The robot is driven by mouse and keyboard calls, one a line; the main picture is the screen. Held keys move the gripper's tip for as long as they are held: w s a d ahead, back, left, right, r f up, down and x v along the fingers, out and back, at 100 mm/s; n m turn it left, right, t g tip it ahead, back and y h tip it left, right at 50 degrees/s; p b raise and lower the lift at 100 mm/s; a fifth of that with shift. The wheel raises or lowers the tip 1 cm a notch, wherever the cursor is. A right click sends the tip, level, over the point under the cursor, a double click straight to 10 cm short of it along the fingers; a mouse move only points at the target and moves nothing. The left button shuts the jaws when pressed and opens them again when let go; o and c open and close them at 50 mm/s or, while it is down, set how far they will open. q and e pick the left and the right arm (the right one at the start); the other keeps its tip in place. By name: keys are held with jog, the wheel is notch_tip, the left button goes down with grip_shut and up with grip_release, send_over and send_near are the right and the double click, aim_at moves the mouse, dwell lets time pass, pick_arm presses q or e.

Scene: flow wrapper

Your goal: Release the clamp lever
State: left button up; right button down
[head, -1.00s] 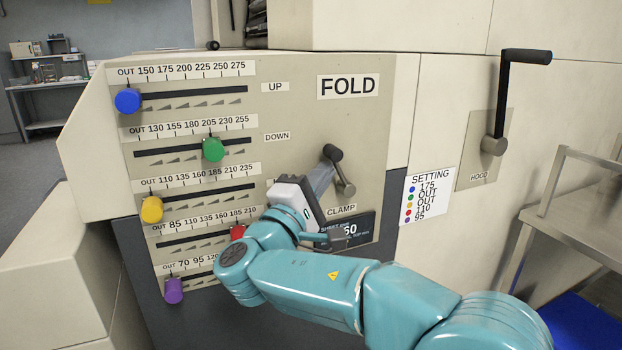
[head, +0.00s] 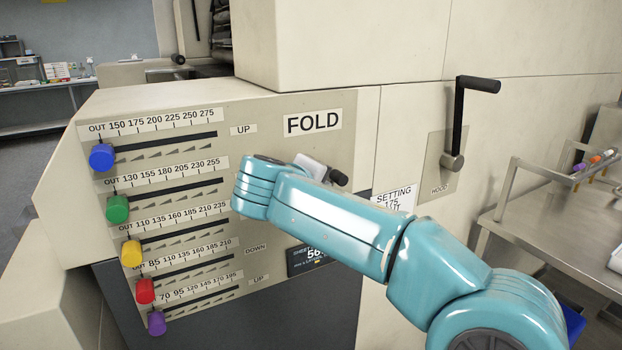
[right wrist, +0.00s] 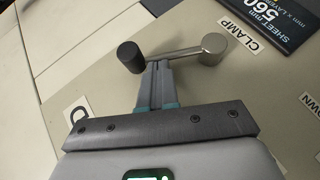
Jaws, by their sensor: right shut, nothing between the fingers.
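The clamp lever shows in the right wrist view with a black knob (right wrist: 130,57), a metal arm (right wrist: 182,53) and a round hub (right wrist: 212,46) by the CLAMP label. In the head view only its black knob (head: 337,177) shows clearly; my right arm hides the hub. My right gripper (right wrist: 157,68) is shut and empty. Its fingertips are at the lever arm near the knob; I cannot tell whether they touch it. In the head view its pale body (head: 312,164) shows behind my arm, fingers hidden. My left gripper is not in view.
Blue (head: 102,157), green (head: 117,208), yellow (head: 131,253), red (head: 145,291) and purple (head: 156,322) slider knobs line the panel's left side. The HOOD crank (head: 458,125) sticks out at right. A metal table (head: 560,230) stands at far right.

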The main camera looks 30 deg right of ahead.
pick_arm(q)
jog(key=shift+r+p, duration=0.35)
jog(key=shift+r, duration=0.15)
pick_arm(e)
jog(key=shift+d+y, duration=0.5)
jog(key=shift+d, duration=0.3)
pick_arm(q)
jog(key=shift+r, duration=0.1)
